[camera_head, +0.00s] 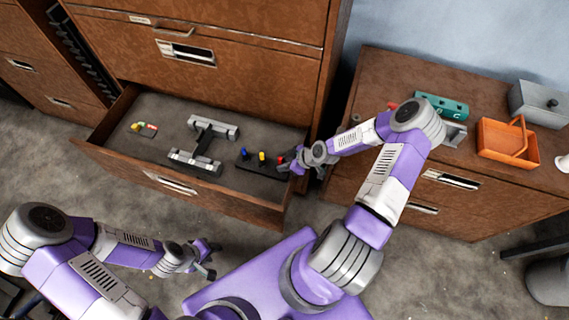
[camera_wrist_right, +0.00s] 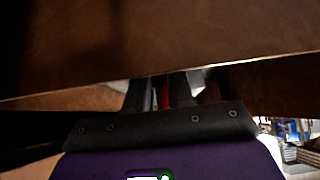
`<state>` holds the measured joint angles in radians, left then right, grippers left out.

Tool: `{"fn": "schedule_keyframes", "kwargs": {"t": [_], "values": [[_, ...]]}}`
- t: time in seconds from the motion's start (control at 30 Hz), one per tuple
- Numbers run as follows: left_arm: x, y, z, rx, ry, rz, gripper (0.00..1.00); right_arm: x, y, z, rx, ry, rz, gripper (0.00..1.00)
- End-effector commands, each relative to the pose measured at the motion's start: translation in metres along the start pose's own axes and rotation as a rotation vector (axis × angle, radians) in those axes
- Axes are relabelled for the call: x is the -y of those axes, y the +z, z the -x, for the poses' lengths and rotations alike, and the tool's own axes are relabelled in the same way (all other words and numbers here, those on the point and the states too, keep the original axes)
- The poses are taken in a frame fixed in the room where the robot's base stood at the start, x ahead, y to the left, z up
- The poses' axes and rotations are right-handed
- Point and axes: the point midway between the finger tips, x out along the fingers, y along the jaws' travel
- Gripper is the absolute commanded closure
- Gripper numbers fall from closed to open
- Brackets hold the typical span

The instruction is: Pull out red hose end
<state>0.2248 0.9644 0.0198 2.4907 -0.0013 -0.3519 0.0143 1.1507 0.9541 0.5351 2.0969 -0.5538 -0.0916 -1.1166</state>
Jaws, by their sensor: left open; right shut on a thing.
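The red hose end (camera_head: 281,160) stands at the right end of a black block (camera_head: 262,169) inside the open drawer, beside a blue end (camera_head: 244,153) and a yellow end (camera_head: 262,157). My right gripper (camera_head: 284,163) is shut on the red hose end, reaching in over the drawer's right side. In the right wrist view, a red strip (camera_wrist_right: 163,97) shows between the dark fingers. Whether its lower part is still seated in the block is hidden. My left gripper (camera_head: 210,261) is open and empty, low in front of the drawer.
The drawer (camera_head: 185,187) also holds a grey and black bracket-like part (camera_head: 203,146) and small coloured pieces (camera_head: 143,128). On the right cabinet are a teal block (camera_head: 441,105), an orange basket (camera_head: 507,142) and a grey box (camera_head: 540,103). The drawer's right wall is close to my right gripper.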

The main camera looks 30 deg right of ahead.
Motion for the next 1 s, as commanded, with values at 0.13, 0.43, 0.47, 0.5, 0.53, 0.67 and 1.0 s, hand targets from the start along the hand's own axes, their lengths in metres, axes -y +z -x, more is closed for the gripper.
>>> {"fn": "schedule_keyframes", "kwargs": {"t": [0.13,0.43,0.47,0.5,0.53,0.67,1.0], "values": [[-0.001,0.0,0.002,0.0,0.0,0.0,0.57,0.0,-0.003,0.003,0.0,0.0,0.001,1.0],[-0.003,0.0,0.007,0.0,0.0,0.0,0.57,0.0,-0.006,0.007,0.0,0.0,0.001,1.0],[-0.003,0.0,0.008,0.0,0.0,0.0,0.57,0.0,-0.007,0.008,0.0,0.0,0.001,1.0],[-0.004,0.0,0.009,0.0,0.0,0.0,0.57,0.0,-0.009,0.01,0.0,0.0,0.001,1.0],[-0.004,0.001,0.011,0.0,0.0,0.0,0.57,0.0,-0.01,0.011,0.0,0.0,0.001,1.0],[-0.006,0.001,0.015,0.0,0.0,0.0,0.57,0.0,-0.014,0.017,0.0,0.0,0.0,1.0],[-0.01,0.001,0.028,0.0,0.0,0.0,0.57,0.0,-0.025,0.03,0.0,0.0,0.001,1.0]]}}
